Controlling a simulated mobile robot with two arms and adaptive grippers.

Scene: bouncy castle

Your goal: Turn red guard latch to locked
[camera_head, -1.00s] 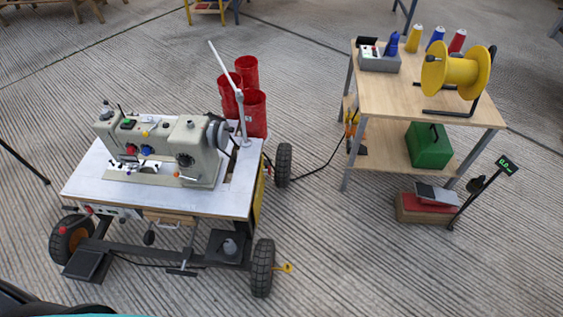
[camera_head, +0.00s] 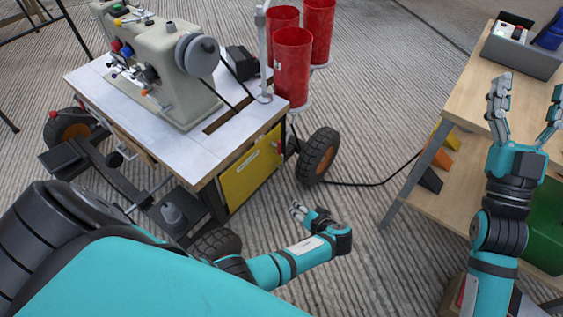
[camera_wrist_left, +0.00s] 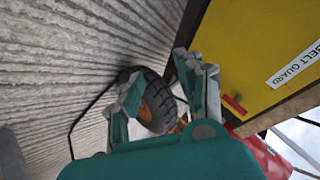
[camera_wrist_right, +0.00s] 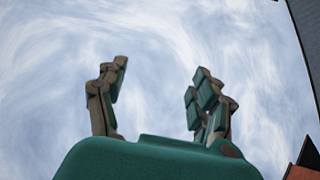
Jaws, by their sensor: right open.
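The yellow belt guard panel (camera_head: 248,172) is on the side of the sewing machine table in the head view. In the left wrist view the panel (camera_wrist_left: 240,45) carries a "BELT GUARD" label. The small red latch (camera_wrist_left: 234,105) sits at the panel's edge; in the head view it is a red bit (camera_head: 279,146) near the panel's upper right corner. My left gripper (camera_head: 298,211) is low beside the table, apart from the panel, with its fingers spread and empty; they also show in the left wrist view (camera_wrist_left: 163,92). My right gripper (camera_head: 526,103) is open and empty, raised at the right.
The sewing machine (camera_head: 165,70) stands on the wheeled table (camera_head: 185,150). A black wheel (camera_head: 318,156) and red cylinders (camera_head: 292,68) are just beyond the panel. A cable (camera_head: 375,183) crosses the floor towards the wooden shelf table (camera_head: 465,92) at right, near my right arm.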

